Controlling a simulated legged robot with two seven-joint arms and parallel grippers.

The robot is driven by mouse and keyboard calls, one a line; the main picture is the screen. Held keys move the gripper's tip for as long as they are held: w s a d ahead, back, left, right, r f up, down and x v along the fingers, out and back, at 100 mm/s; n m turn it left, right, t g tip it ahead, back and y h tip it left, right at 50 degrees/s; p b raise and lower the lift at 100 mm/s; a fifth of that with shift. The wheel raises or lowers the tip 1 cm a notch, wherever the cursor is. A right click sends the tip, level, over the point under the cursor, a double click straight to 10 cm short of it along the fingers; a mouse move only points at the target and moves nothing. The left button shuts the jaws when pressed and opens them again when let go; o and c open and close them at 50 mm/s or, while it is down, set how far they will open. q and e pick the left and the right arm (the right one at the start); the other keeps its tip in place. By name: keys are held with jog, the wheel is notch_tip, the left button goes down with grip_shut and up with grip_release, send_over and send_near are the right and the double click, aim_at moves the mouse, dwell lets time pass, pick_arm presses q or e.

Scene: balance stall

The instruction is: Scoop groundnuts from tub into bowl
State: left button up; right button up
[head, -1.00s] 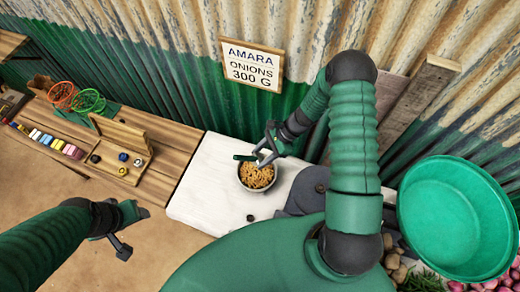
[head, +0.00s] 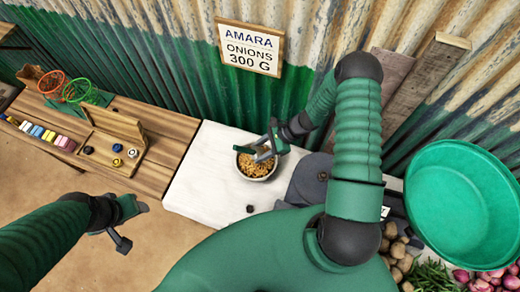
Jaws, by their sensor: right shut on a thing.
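A round grey container (head: 241,172) full of tan groundnuts (head: 254,170) stands on the white counter. I cannot tell whether it is the tub or the bowl. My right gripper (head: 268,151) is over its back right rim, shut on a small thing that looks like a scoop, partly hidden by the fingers. A green piece (head: 243,149) sticks out to the left over the container's back edge. Whether the scoop holds nuts is too small to tell. My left gripper (head: 132,226) is open and empty above the brown floor. A large green basin (head: 463,205) at right looks empty.
A wooden bench (head: 160,135) at left holds an open box (head: 118,150) with weights, colored blocks (head: 45,134) and wire baskets (head: 80,90). A dark knob (head: 250,208) lies on the white counter (head: 205,190). Potatoes (head: 397,250) and onions (head: 485,280) lie lower right.

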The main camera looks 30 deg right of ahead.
aim_at(255, 157)
jog(key=f+b, duration=0.1)
jog(key=a+f+b, duration=0.1)
jog(key=shift+a+f, duration=0.3)
jog(key=shift+f, duration=0.1)
jog(key=shift+a+r, duration=0.1)
jog(key=shift+d, duration=0.45)
notch_tip(255, 157, up, 11)
jog(key=p, duration=0.9)
pick_arm(q)
notch_tip(255, 157, up, 6)
jog(key=a, duration=0.1)
jog(key=shift+a, duration=0.1)
